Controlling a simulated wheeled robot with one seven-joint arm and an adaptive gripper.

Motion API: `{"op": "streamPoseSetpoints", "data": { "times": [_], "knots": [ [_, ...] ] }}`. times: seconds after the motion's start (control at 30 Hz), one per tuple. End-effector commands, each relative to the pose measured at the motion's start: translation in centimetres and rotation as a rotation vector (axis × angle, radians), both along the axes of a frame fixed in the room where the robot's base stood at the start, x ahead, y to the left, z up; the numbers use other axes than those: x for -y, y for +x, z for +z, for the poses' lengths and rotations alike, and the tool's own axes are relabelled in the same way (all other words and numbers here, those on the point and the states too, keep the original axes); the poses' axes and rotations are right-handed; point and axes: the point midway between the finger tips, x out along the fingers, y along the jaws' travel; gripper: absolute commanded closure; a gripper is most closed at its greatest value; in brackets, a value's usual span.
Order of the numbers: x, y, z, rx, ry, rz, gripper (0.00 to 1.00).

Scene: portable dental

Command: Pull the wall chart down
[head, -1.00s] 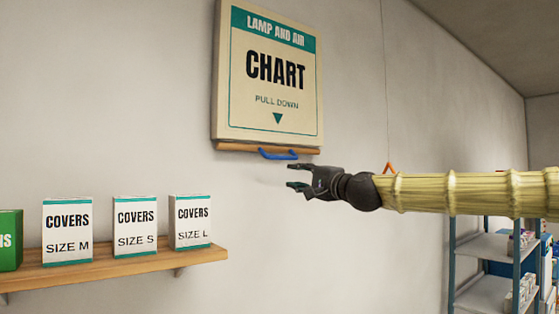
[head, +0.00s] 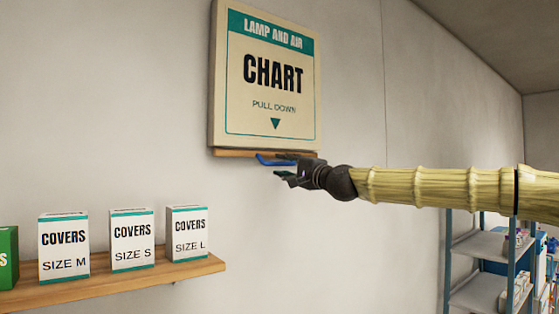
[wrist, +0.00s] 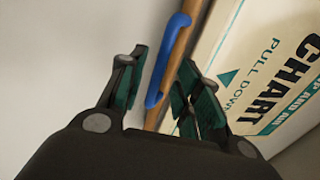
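The wall chart (head: 272,90) hangs on the wall, cream with a teal band and the words "CHART" and "PULL DOWN". It also shows in the wrist view (wrist: 235,60). A wooden bar (head: 235,153) runs along its bottom edge, with a blue handle (head: 268,161) fixed to it. In the wrist view the blue handle (wrist: 162,75) lies between the two open fingers. My gripper (head: 284,166) is at the handle, its fingers partly overlapping it in the head view. The fingers of my gripper (wrist: 158,88) stand apart, not closed on the handle.
A wooden shelf (head: 110,286) at the lower left holds white cover boxes (head: 130,240) and a green box (head: 7,256). A metal rack (head: 485,245) with supplies stands at the right. The wall below the chart is clear.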

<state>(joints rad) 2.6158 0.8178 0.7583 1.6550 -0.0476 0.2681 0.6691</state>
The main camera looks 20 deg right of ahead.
Motion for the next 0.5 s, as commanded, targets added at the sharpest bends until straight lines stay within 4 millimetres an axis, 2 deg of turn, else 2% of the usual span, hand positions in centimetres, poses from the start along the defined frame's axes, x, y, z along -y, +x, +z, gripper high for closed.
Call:
{"op": "streamPoseSetpoints", "data": {
  "times": [0.23,0.5],
  "knots": [
    [-0.8,2.2,0.5,-0.002,-0.002,0.0,0.66],
    [-1.2,3.2,0.6,0.0,-0.001,0.0,0.66]
  ]
}}
